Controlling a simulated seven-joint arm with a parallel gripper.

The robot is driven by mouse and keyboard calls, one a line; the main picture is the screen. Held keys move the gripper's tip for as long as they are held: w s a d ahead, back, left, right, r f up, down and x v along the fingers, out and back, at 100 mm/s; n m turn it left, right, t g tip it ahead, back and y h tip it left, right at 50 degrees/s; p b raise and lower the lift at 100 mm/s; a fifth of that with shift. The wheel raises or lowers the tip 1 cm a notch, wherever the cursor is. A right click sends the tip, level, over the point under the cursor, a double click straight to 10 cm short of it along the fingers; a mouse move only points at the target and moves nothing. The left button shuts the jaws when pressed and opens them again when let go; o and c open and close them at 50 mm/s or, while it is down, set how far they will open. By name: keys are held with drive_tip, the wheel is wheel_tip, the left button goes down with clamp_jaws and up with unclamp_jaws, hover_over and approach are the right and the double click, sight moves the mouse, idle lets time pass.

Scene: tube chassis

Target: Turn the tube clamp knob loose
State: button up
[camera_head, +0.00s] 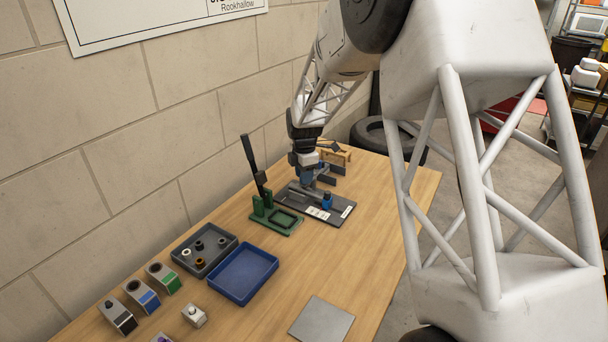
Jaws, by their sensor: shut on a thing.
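A dark base plate (338,215) with white labels lies on the wooden table near the back. Blue clamp parts (327,201) stand on this plate. My gripper (308,181) points down over the plate's rear left part, beside the blue parts. It is shut at the tube clamp, where the knob is; the fingers and my wrist hide the knob. The view is too small to show the knob's angle or how tightly the clamp sits.
A green fixture (285,230) with a raised black lever (252,165) stands close left of the plate. A grey tray (184,262) with small rings, a blue tray (241,297) and several labelled blocks sit nearer. A grey square plate (321,321) lies in front. The table's right side is clear.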

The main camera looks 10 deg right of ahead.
drive_tip(key=o, duration=0.9)
drive_tip(key=shift+r, duration=3.9)
